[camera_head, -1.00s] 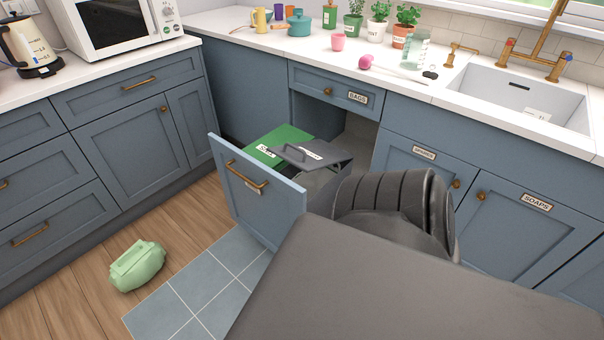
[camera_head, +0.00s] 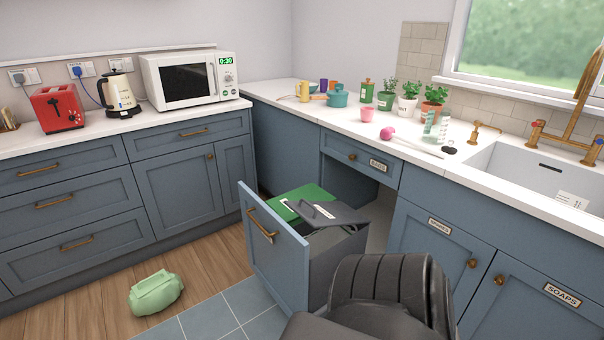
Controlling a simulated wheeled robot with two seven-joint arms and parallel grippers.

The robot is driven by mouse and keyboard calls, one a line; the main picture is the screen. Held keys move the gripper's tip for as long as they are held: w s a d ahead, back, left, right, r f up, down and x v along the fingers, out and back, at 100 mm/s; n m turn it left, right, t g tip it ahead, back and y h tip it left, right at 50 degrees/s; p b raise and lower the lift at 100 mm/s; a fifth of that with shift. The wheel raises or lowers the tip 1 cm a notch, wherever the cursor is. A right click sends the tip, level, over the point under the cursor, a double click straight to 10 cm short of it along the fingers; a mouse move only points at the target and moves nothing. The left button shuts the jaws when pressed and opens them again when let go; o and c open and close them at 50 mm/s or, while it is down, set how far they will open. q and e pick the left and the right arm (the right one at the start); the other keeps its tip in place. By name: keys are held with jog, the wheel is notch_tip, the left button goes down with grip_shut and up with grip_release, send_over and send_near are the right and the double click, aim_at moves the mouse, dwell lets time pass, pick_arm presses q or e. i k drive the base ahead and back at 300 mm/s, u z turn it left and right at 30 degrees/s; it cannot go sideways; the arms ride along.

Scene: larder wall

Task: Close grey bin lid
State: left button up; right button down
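The grey bin (camera_head: 346,255) stands in the pulled-out drawer unit beside a green-lidded bin. Its grey lid (camera_head: 345,215) is raised at a slant, with a gap below its front edge that shows a pale inside. The lid bears a handle and a white label. The green lid (camera_head: 306,193) lies behind and to the left, partly covered by the grey lid. A dark ribbed link of my own arm rises in front of the bin's lower right. Neither gripper shows in the view.
The blue drawer front (camera_head: 273,247) stands out from the cabinets with a brass handle. A pale green bag-like item (camera_head: 156,292) lies on the wooden floor to the left. The worktop (camera_head: 310,112) carries pots and plants. Sink cupboards (camera_head: 435,245) stand on the right.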

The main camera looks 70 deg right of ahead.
aim_at(318, 214)
jog(key=u, duration=0.3)
jog(key=k, duration=0.65)
jog(key=z, duration=0.5)
jog(key=i, duration=0.7)
jog(key=z, duration=0.75)
